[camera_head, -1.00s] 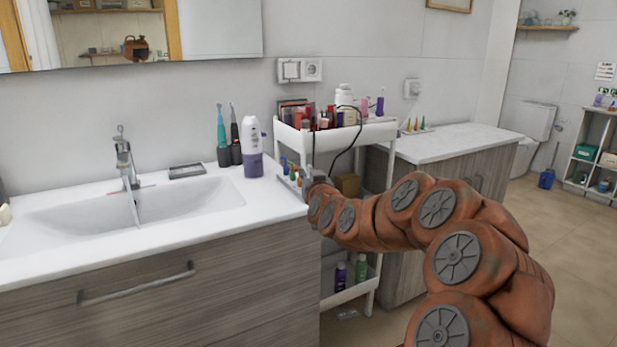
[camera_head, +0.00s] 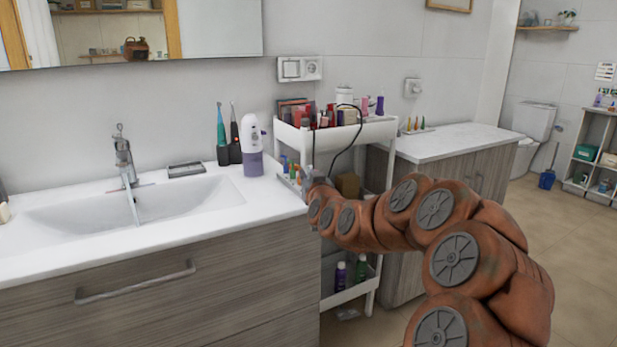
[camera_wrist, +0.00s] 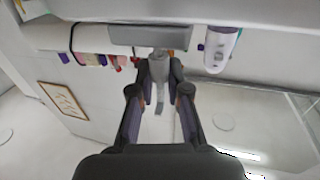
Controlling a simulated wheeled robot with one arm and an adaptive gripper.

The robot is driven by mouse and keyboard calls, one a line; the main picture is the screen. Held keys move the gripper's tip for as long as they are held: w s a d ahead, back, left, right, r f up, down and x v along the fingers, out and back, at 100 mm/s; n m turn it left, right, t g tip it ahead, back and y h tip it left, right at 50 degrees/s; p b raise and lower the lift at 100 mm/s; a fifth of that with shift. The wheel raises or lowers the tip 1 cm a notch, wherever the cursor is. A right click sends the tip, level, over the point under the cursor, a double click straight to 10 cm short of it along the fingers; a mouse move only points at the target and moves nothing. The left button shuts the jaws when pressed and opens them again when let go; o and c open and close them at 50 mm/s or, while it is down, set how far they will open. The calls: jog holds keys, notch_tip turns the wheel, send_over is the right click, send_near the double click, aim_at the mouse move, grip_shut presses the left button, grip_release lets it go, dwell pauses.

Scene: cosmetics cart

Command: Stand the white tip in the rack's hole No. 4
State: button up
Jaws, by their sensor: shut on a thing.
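My gripper (camera_wrist: 159,91) fills the middle of the wrist view. Its two dark fingers close around a small pale grey-white piece (camera_wrist: 160,106), which I take to be the white tip; its lower end is not clear. In the head view my gripper (camera_head: 312,180) is at the right end of the sink counter, low beside the cart. Small coloured tips (camera_head: 290,168) stand there just left of it, apparently in the rack. The rack's holes and their numbers are too small to read, and my gripper hides part of it.
A white-and-purple bottle (camera_head: 252,147) and two toothbrushes (camera_head: 222,135) stand on the sink counter (camera_head: 225,216), left of the gripper. The cart's top tray (camera_head: 345,133) is crowded with cosmetics. Several coloured cones (camera_head: 415,126) stand on the right-hand counter (camera_head: 458,141).

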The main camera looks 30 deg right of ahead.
jog(key=shift+f+b, duration=0.6)
jog(key=shift+f, duration=0.3)
jog(key=o, duration=0.8)
jog(key=v, duration=0.7)
jog(key=shift+s, duration=0.25)
dwell(0.5)
